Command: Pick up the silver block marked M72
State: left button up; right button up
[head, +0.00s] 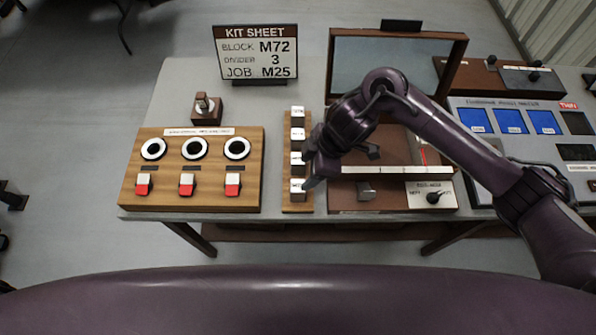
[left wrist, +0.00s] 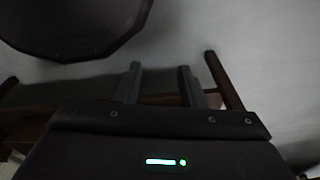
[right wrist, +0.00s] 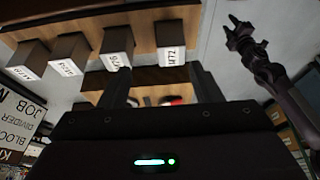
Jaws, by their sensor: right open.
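Several blocks with pale marked faces stand in a row on a narrow wooden rack (head: 287,207). The nearest block (head: 297,187) shows in the right wrist view (right wrist: 170,36) with a label that appears to read M72. The other labels are hard to read. My right gripper (head: 311,180) is just right of this nearest block in the head view. In the right wrist view its fingers (right wrist: 162,88) are apart, with nothing between them, and the block lies beyond their tips.
The kit sheet (head: 257,54) lists block M72, divider 3, job M25. A wooden panel (head: 192,197) with three round holes and red switches is left of the rack. A brown fixture (head: 343,204) with a knob and an upright framed panel are right of it, under my right arm.

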aim_at(299, 185)
jog(key=s+f, duration=0.1)
jog(key=s+a+f+p, duration=0.1)
jog(key=f, duration=0.1)
jog(key=shift+a+f, duration=0.15)
jog(key=shift+a, duration=0.05)
jog(key=x, duration=0.2)
jog(key=shift+w+f, duration=0.2)
jog(key=shift+f, duration=0.15)
jog(key=shift+a+f, duration=0.2)
jog(key=shift+f, duration=0.1)
jog(key=c, duration=0.7)
pick_arm(q)
jog(key=shift+g, duration=0.3)
jog(key=s, duration=0.2)
jog(key=s+r, duration=0.1)
jog(key=s, duration=0.2)
jog(key=shift+r, duration=0.1)
pick_arm(e)
jog(key=c, duration=0.5)
